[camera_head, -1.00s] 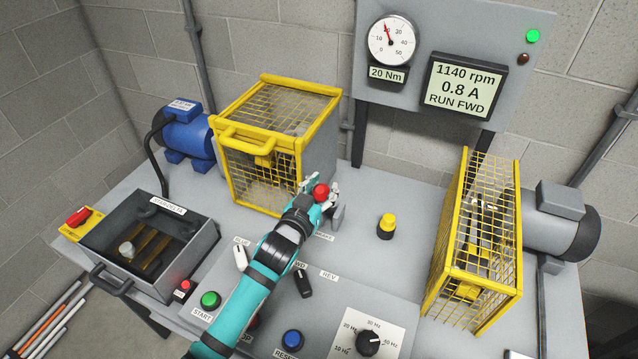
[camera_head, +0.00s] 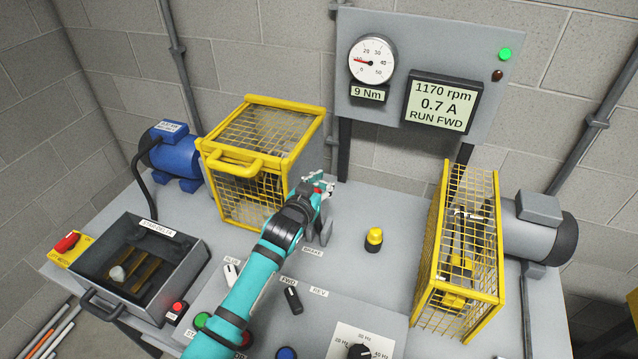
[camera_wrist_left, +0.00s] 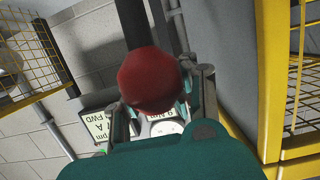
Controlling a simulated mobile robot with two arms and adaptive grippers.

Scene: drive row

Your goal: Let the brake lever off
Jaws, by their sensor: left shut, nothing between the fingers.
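The brake lever's red knob (camera_head: 318,187) shows in small part in the head view, mostly hidden by my left gripper (camera_head: 325,186). The grey lever mount (camera_head: 327,232) stands behind the BRAKE label (camera_head: 312,252). In the left wrist view the red knob (camera_wrist_left: 150,80) is large and central and hides part of my shut left fingers. The fingers are at the knob with nothing between them; whether they touch it I cannot tell. The gauge (camera_head: 373,60) reads 9 Nm and the display (camera_head: 442,104) reads 1170 rpm, 0.7 A, RUN FWD. My right gripper is out of view.
A yellow mesh guard (camera_head: 262,150) stands close left of the gripper. Another mesh guard (camera_head: 460,245) and a grey motor (camera_head: 537,230) stand right. A yellow button (camera_head: 374,238) sits on the clear bench between.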

